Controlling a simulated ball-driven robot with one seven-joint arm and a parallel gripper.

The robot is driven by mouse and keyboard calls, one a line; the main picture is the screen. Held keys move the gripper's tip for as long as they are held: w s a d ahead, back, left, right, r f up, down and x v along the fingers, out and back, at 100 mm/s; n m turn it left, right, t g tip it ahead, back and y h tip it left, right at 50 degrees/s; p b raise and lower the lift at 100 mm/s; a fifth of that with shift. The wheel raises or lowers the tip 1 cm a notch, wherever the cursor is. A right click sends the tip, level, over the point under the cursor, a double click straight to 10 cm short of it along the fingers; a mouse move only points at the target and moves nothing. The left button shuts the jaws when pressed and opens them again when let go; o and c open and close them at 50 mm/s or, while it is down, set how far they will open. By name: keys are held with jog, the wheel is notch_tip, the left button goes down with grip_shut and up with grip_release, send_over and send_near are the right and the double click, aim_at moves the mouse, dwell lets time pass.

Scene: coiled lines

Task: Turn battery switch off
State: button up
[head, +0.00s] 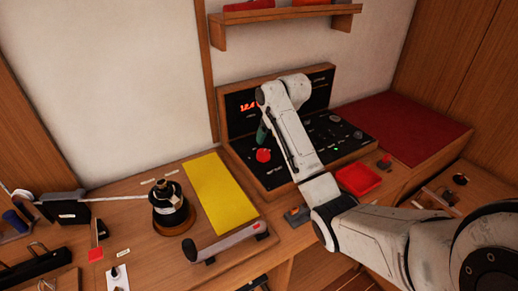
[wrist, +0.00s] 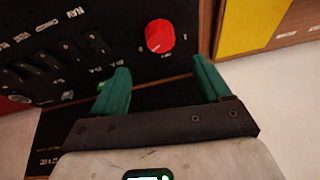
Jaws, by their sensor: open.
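A black control panel (head: 290,172) in a wooden case stands against the wall in the head view. A round red knob (head: 263,155) sits at its left part and looks like the battery switch; I cannot read its label. In the wrist view the red knob (wrist: 160,36) is beyond my fingertips, toward the top centre. My gripper (wrist: 160,82) has two green fingers spread apart with nothing between them. The knob is apart from both fingers. In the head view my gripper (head: 262,132) hangs over the panel just above the knob, partly hidden by my arm.
Rows of small switches (wrist: 65,55) lie left of the knob in the wrist view. A yellow mat (head: 220,192), a black winch (head: 172,207) and a grey handle (head: 230,243) are left of the panel. A red tray (head: 358,179) is at right. A shelf (head: 287,25) hangs above.

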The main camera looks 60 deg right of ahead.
aim_at(264, 152)
jog(key=p+x, duration=0.1)
jog(key=x, duration=0.9)
jog(key=c, duration=1)
